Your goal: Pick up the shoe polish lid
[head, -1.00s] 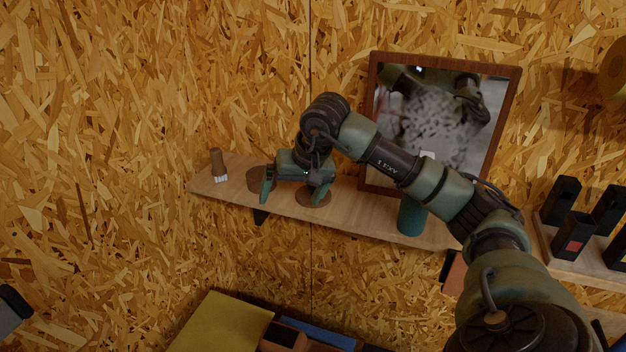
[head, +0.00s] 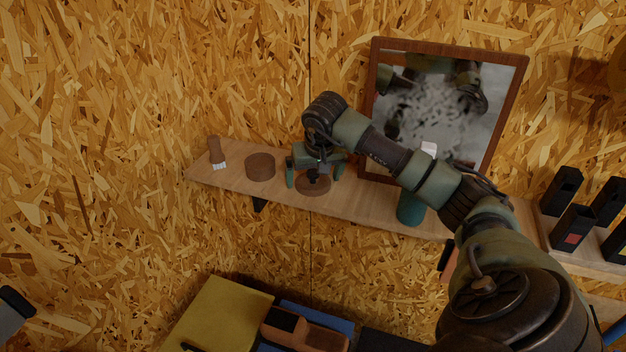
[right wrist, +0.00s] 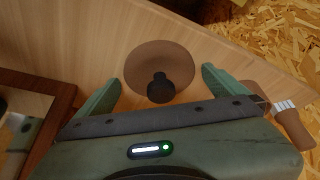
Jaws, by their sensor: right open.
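The shoe polish lid (head: 313,187) is a brown disc on the wooden shelf. In the right wrist view the lid (right wrist: 150,60) shows a dark round knob (right wrist: 161,88) standing on it. My right gripper (head: 315,172) is open above the lid, and in the head view it hides part of it. In the right wrist view its two fingers lie on either side of the lid and knob, with gaps to the knob. A brown round tin (head: 260,166) stands to the left of the lid.
A brush (head: 216,153) stands at the shelf's left end. A framed mirror (head: 513,95) and a teal cup (head: 411,208) are to the right. Black boxes (head: 572,228) stand farther right. The wall is close behind the shelf (head: 235,181).

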